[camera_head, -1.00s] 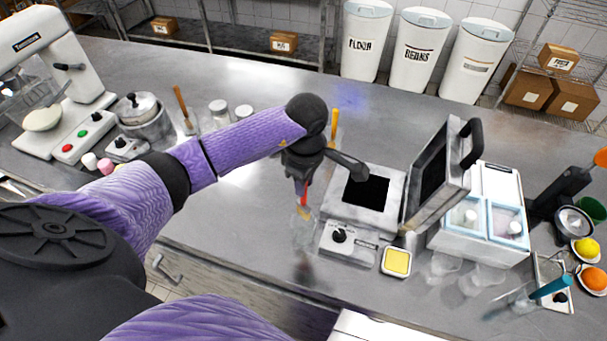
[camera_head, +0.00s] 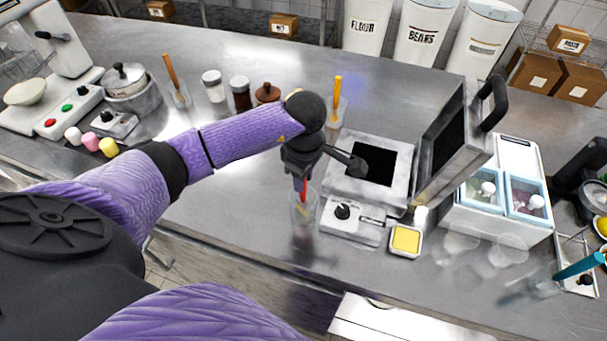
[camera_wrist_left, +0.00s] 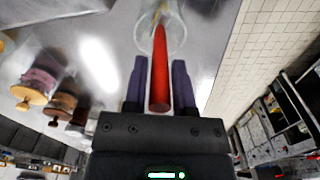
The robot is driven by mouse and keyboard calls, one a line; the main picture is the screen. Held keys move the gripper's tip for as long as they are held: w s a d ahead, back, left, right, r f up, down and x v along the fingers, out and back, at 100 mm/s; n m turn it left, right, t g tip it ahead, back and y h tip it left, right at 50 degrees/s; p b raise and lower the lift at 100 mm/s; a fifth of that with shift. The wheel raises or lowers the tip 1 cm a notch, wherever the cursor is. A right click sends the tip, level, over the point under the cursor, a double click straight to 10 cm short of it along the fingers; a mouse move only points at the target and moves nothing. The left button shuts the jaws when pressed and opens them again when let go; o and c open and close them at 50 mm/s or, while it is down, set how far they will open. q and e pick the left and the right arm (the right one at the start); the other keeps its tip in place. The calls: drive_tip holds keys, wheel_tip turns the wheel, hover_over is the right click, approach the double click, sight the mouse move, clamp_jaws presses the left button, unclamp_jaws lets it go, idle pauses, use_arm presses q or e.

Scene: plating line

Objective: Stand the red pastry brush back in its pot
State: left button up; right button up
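The red pastry brush (camera_wrist_left: 160,70) is upright, its red handle between the fingers of my left gripper (camera_head: 301,180). In the left wrist view the two fingers (camera_wrist_left: 160,75) flank the handle closely and appear shut on it. The clear pot (camera_head: 303,208) stands on the counter directly below the gripper, and its round rim shows in the left wrist view (camera_wrist_left: 140,38). The brush's lower end is within the rim; whether it touches the bottom is hard to tell. My right gripper is not in view.
A press with a raised lid (camera_head: 455,130) stands close right of the pot, its knob (camera_head: 343,212) near it. A yellow sponge dish (camera_head: 406,240) lies further right. A yellow-handled tool in a glass (camera_head: 337,100) stands behind. Counter left of the pot is clear.

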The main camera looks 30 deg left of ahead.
use_arm(q)
drive_tip(key=o, duration=0.4)
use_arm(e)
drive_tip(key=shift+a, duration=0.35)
use_arm(q)
wheel_tip(320, 180, up, 9)
drive_tip(key=shift+d+r, duration=0.1)
drive_tip(key=shift+r, duration=0.4)
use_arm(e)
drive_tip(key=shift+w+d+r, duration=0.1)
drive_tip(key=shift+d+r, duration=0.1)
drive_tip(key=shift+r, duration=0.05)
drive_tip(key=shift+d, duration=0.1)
